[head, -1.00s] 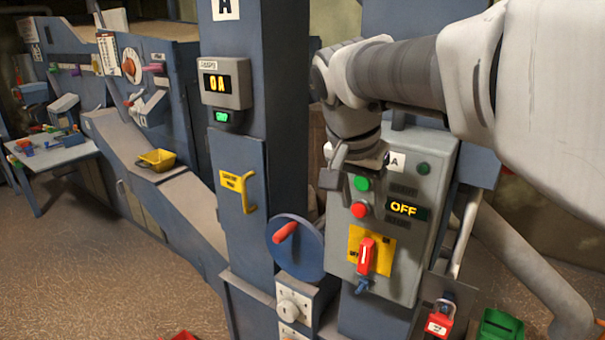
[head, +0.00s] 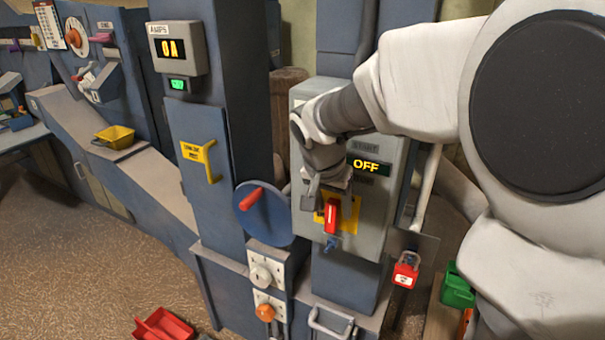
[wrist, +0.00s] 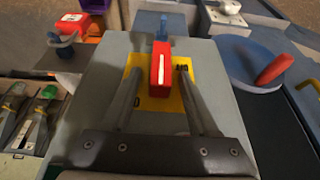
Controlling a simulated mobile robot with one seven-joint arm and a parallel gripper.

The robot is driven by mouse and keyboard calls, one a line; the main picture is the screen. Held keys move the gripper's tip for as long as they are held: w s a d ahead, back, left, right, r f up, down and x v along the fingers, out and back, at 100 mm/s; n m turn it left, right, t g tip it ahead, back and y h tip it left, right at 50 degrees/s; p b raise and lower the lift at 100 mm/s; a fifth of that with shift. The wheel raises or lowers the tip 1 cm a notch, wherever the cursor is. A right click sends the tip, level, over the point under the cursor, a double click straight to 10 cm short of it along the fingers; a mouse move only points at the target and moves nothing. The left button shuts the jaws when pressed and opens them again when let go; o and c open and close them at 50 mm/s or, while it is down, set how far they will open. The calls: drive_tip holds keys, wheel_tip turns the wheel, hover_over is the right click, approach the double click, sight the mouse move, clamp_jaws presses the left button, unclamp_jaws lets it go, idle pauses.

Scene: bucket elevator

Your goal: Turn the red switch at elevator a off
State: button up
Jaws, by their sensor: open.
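The red switch (head: 331,217) sits on a yellow plate (head: 349,211) on the front of the grey control box (head: 377,236). In the head view its handle points down, and a lit display reading OFF (head: 371,166) is above it. My gripper (head: 330,206) is at the switch. In the wrist view my gripper (wrist: 166,88) is open, with one finger on each side of the red handle (wrist: 160,68). I see gaps between the fingers and the handle. My arm hides the box's upper left part and its buttons.
A blue handwheel (head: 264,214) with a red handle stands left of the box. A red padlock (head: 405,270) hangs at lower right, with a green bin (head: 457,287) beyond. A yellow door handle (head: 203,158) sticks out on the column.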

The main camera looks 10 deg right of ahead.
clamp_jaws()
drive_tip(key=shift+w+a, duration=0.1)
drive_tip(key=shift+a, duration=0.05)
idle(0.4)
drive_tip(key=h, duration=0.1)
drive_tip(key=g+h, duration=0.2)
drive_tip(key=shift+w+a+f+n, duration=0.1)
drive_tip(key=shift+w+a+n, duration=0.2)
drive_tip(key=shift+a+n, duration=0.1)
drive_tip(key=f+n+g+h, duration=0.1)
drive_tip(key=g+h, duration=0.1)
drive_tip(key=h, duration=0.2)
drive_tip(key=a+n+g+h+p, duration=0.1)
drive_tip(key=g+h, duration=0.1)
drive_tip(key=h, duration=0.1)
drive_tip(key=w+f+n+g+h, duration=0.1)
drive_tip(key=h, duration=0.3)
drive_tip(key=shift+a+f+n+g+h+p, duration=0.2)
drive_tip(key=shift+f+n+g+h+p, duration=0.1)
drive_tip(key=shift+g+p, duration=0.1)
